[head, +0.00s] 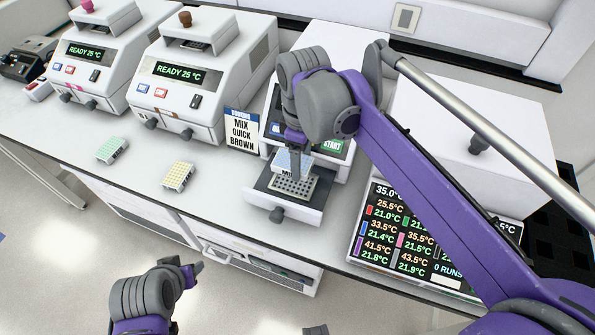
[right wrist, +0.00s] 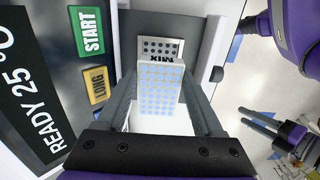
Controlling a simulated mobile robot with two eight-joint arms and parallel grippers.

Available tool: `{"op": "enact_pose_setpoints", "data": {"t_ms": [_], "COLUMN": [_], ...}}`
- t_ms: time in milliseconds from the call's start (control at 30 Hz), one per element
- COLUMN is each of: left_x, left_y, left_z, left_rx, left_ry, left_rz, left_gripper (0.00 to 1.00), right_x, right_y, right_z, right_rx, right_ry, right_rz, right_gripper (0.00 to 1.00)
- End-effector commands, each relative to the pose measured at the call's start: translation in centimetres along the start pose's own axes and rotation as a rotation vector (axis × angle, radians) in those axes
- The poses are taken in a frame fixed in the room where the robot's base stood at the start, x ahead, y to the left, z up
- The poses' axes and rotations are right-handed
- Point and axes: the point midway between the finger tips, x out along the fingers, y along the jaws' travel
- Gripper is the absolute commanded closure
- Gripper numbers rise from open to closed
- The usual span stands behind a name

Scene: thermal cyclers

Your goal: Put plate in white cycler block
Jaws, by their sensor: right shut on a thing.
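My right gripper (head: 292,168) is shut on a plate with light-blue wells (head: 290,160). The plate also shows between the fingers in the right wrist view (right wrist: 160,84). It is above the grey block (head: 290,188) in the pulled-out drawer (head: 305,212) of the right-hand white cycler (head: 262,140). In the right wrist view the plate covers much of the block, whose dark holes (right wrist: 160,47) show beyond it; I cannot tell whether they touch. My left gripper (head: 192,270) is low at the front, away from the bench, and looks open and empty in the right wrist view (right wrist: 262,122).
A green plate (head: 112,150) and a yellow plate (head: 178,176) lie on the bench. Two more white cyclers (head: 195,80) reading READY stand at the left. A sign reading MIX QUICK BROWN (head: 242,130) stands left of the drawer. A temperature display (head: 415,235) is to the right.

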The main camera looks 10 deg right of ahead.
Motion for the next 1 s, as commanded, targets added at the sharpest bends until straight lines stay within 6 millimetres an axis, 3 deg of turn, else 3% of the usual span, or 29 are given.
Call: {"op": "enact_pose_setpoints", "data": {"t_ms": [433,867,900,1000], "left_x": [0.3,0.5,0.5,0.5], "left_y": [0.0,0.0,0.0,0.0], "left_z": [0.3,0.5,0.5,0.5], "left_rx": [0.000,0.000,0.000,0.000], "left_ry": [-0.003,-0.004,-0.005,-0.004], "left_rz": [0.000,0.000,0.000,0.000], "left_gripper": [0.50,0.50,0.50,0.50], "right_x": [5.7,6.5,6.5,6.5], "right_y": [0.0,0.0,0.0,0.0], "right_z": [0.0,0.0,0.0,0.0], "right_rx": [0.000,0.000,0.000,0.000], "right_ry": [0.000,0.000,0.000,0.000], "right_rz": [0.000,0.000,0.000,0.000], "right_gripper": [0.94,0.94,0.30,0.11]}}
